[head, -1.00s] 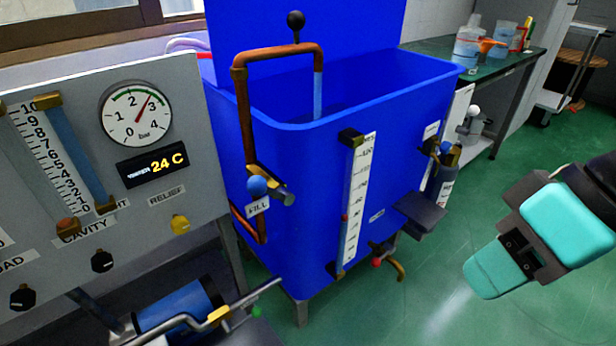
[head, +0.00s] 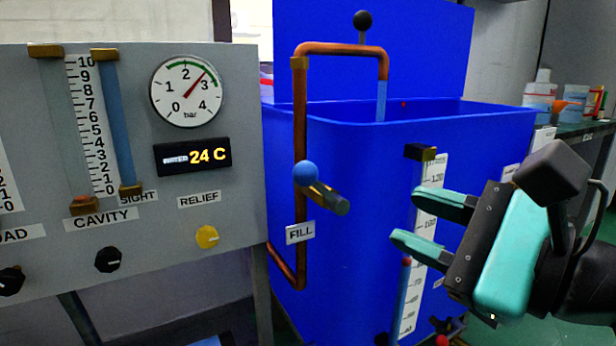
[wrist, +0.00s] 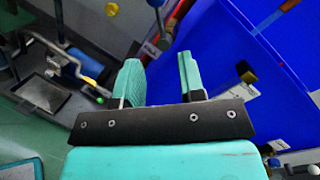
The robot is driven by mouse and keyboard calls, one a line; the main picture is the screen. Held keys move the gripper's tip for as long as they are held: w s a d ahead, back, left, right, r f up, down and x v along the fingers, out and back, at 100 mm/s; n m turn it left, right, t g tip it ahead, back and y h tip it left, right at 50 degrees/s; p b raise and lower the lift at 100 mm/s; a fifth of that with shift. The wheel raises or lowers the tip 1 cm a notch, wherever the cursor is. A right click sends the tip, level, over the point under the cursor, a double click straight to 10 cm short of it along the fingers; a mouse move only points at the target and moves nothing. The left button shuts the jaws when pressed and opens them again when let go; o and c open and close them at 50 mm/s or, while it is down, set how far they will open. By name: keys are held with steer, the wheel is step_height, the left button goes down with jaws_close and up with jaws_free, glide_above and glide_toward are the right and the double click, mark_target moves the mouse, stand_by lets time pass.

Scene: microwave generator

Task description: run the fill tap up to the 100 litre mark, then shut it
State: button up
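The fill tap (head: 328,198) is a brass valve with a blue ball (head: 306,173) on the copper pipe, above the FILL label (head: 300,232). A blue stream (head: 381,101) falls from the spout into the blue tank (head: 350,250). The tank's sight gauge (head: 432,205) has a white scale; its red float (head: 406,262) sits below the 100 mark, over a blue column. My gripper (head: 406,216) is open and empty, to the right of the tap and apart from it, covering part of the scale. In the wrist view the open fingers (wrist: 160,75) show nothing between them.
A grey panel (head: 240,110) with a pressure gauge (head: 188,91), a 24 C display and knobs stands left of the tank. A black ball-topped lever (head: 363,21) rises above the pipe. A bench with bottles (head: 540,92) is at the far right.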

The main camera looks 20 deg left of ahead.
mark_target(320, 187)
steer(key=p+x, duration=1.1)
steer(key=x, duration=0.4)
steer(key=shift+w+a, duration=0.15)
steer(key=shift+a, duration=0.2)
steer(key=shift+f, duration=0.1)
jaws_close()
steer(key=shift+p, duration=0.35)
